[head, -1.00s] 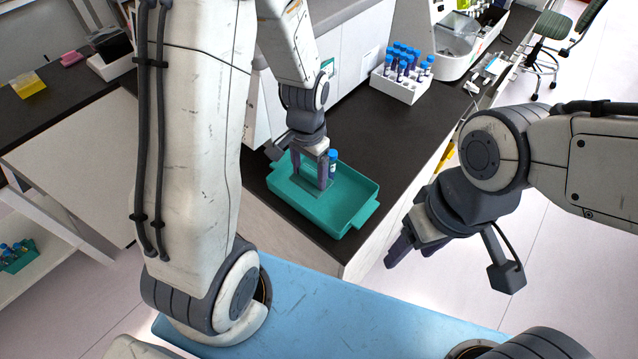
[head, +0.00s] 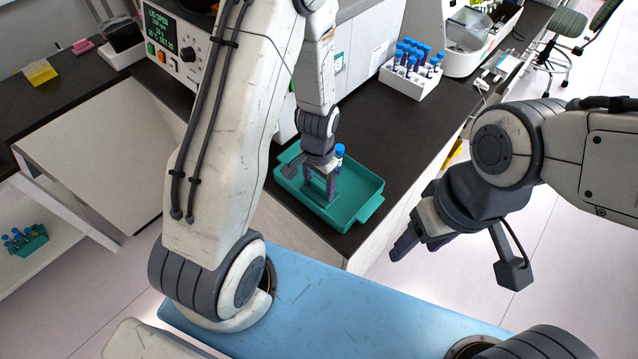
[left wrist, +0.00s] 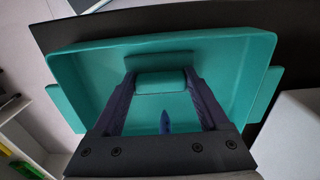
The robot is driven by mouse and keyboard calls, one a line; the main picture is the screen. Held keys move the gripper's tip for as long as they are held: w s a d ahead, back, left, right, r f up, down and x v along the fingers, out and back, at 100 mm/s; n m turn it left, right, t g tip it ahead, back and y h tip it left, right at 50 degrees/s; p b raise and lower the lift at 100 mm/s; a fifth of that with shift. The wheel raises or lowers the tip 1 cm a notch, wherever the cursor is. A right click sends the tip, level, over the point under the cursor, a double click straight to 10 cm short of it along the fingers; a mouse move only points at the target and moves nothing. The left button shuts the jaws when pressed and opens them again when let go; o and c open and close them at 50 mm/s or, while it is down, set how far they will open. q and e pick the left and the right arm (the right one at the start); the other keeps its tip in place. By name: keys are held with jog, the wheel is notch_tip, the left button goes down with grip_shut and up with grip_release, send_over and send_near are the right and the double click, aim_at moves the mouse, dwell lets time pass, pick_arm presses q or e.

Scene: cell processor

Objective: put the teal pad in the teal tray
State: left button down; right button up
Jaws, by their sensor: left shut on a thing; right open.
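The teal tray (head: 370,200) stands on the dark bench top near its front corner. My left gripper (head: 320,190) reaches down inside the tray with its fingers low over the floor. In the left wrist view the teal pad (left wrist: 160,80) sits between the two fingertips, and the gripper is shut on it. The tray's walls (left wrist: 250,80) surround it there. Whether the pad touches the tray floor is hard to tell, as it blends with the tray. My right gripper (head: 418,243) is open and empty, off to the right of the bench corner.
A blue-capped tube (head: 340,151) stands close beside my left gripper at the tray. A white rack (head: 410,82) of blue-capped tubes is further back. A machine with a display (head: 168,45) stands at the left. The bench right of the tray is clear.

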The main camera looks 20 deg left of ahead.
aim_at(319, 186)
pick_arm(q)
grip_release()
jog(key=shift+f, duration=0.1)
jog(key=shift+r+p, duration=0.3)
jog(key=shift+r, duration=0.35)
notch_tip(319, 186, up, 11)
jog(key=b, duration=0.2)
jog(key=s+d+r+m, duration=0.1)
jog(key=s+d+r, duration=0.3)
jog(key=s+d, duration=0.2)
jog(key=s+d+r+m+h, duration=0.1)
jog(key=s+d+r, duration=0.3)
jog(key=s, duration=0.7)
jog(key=d+m, duration=0.1)
jog(key=d, duration=0.1)
jog(key=shift+s+d, duration=0.25)
jog(key=shift+d, duration=0.15)
